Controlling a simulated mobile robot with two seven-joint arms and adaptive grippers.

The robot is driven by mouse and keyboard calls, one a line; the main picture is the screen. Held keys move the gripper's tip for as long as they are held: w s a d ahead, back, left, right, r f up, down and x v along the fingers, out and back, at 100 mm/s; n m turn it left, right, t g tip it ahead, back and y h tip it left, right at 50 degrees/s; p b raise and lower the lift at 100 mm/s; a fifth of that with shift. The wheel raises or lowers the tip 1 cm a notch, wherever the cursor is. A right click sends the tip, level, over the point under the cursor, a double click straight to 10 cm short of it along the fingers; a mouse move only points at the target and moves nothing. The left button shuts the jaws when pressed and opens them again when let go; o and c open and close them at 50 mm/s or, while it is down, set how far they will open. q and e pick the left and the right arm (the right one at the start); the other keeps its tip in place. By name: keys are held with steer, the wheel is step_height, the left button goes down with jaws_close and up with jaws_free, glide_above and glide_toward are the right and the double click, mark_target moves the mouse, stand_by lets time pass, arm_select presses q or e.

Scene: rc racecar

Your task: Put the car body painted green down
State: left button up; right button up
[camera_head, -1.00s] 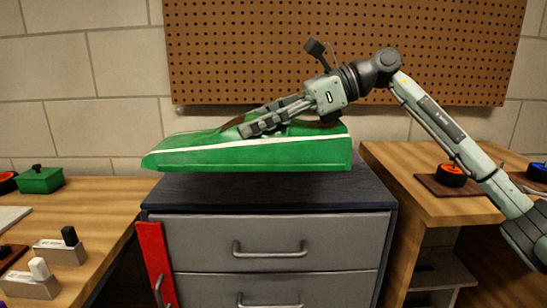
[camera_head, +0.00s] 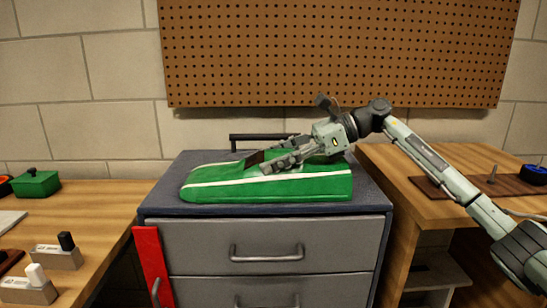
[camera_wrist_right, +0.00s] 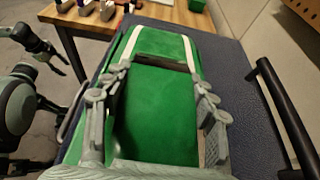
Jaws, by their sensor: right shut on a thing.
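The green car body (camera_head: 270,188), a long wedge with a white stripe, lies lengthwise over the dark top of the grey drawer cabinet (camera_head: 370,193), its low end to the left. It sits on the top or very slightly above it; I cannot tell which. My right gripper (camera_head: 262,163) comes from the right and is shut on the car body. In the right wrist view, its fingers (camera_wrist_right: 160,78) lie along both sides of the green car body (camera_wrist_right: 160,110). My left gripper is not seen in the head view.
A black bar handle (camera_head: 262,137) stands along the cabinet's back edge. A red panel (camera_head: 153,262) is at its left front. The left bench (camera_head: 110,210) holds a green box (camera_head: 35,184) and small blocks. The right bench (camera_head: 440,205) carries a brown board. A pegboard (camera_head: 340,50) hangs behind.

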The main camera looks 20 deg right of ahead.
steer(key=shift+f, duration=0.1)
steer(key=o, duration=0.9)
steer(key=shift+o, duration=1.4)
steer(key=shift+d, duration=0.15)
steer(key=v, duration=0.2)
steer(key=shift+d+r, duration=0.25)
steer(key=shift+d, duration=0.05)
steer(key=b+v, duration=0.1)
steer(key=v, duration=0.7)
steer(key=shift+r, duration=0.1)
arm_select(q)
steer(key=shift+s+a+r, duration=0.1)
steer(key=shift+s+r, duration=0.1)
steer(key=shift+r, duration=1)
arm_select(e)
steer(key=shift+s+d+r, duration=0.15)
steer(key=shift+s+d, duration=0.1)
steer(key=shift+d, duration=0.15)
